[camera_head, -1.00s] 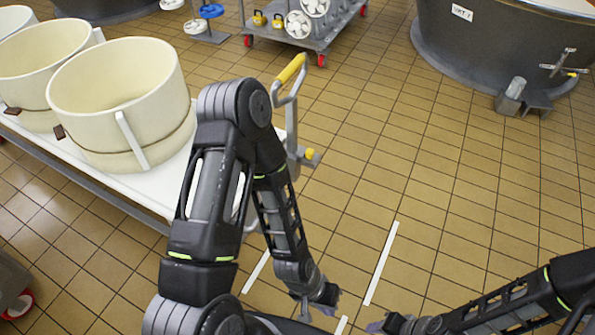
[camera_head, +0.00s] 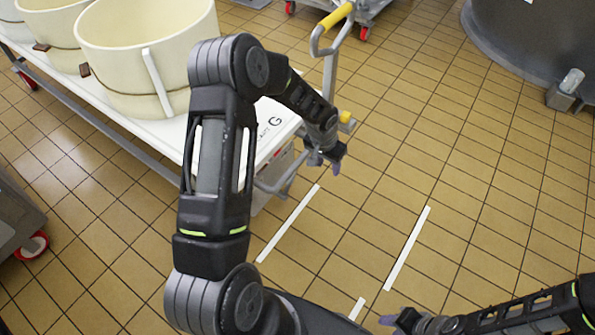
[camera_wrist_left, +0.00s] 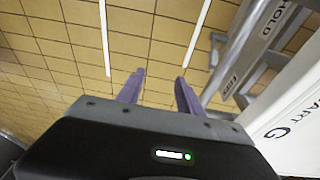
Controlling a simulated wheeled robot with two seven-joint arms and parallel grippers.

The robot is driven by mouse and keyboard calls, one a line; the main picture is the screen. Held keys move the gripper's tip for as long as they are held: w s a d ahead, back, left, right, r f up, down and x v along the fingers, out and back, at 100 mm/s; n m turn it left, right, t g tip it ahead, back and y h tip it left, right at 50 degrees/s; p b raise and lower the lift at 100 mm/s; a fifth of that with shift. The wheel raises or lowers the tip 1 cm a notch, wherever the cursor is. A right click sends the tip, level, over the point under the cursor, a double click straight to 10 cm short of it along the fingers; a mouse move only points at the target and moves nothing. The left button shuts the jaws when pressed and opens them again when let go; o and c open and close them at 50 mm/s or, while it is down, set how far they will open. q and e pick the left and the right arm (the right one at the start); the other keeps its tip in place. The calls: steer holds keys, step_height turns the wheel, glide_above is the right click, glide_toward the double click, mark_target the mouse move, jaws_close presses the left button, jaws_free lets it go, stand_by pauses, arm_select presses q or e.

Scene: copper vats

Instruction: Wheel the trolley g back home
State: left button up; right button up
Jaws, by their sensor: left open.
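Trolley G (camera_head: 280,112) stands at the left with a white top. Its end carries the letter G, which also shows at the right edge of the left wrist view (camera_wrist_left: 290,118). A grey upright handle with a yellow grip (camera_head: 336,16) rises at this end. My left gripper (camera_head: 338,163) is beside the lower end of the trolley, low by the grey frame tubes, apart from the yellow grip. In the left wrist view its two purple fingers (camera_wrist_left: 158,88) are spread with only floor between them. My right gripper (camera_head: 388,320) is at the bottom edge, its jaws unclear.
Several cream tubs (camera_head: 147,50) stand on the trolley. White floor strips (camera_head: 408,248) lie right of it on open tiled floor. A dark vat (camera_head: 535,40) stands at the top right. Another wheeled cart is at the top. A grey object with a red wheel (camera_head: 32,245) is at the left edge.

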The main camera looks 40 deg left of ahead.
mark_target(296, 163)
arm_select(q)
steer(key=s+a+r+g+y, duration=0.2)
steer(key=a+r, duration=0.1)
steer(key=a, duration=0.5)
steer(key=shift+a+r+y, duration=0.15)
steer(key=shift+r+y, duration=0.15)
steer(key=shift+r, duration=0.05)
steer(key=shift+f, duration=0.1)
steer(key=f, duration=0.2)
steer(key=a+f, duration=0.1)
steer(key=f, duration=0.4)
steer(key=shift+a+f, duration=0.25)
jaws_close()
stand_by(0.6)
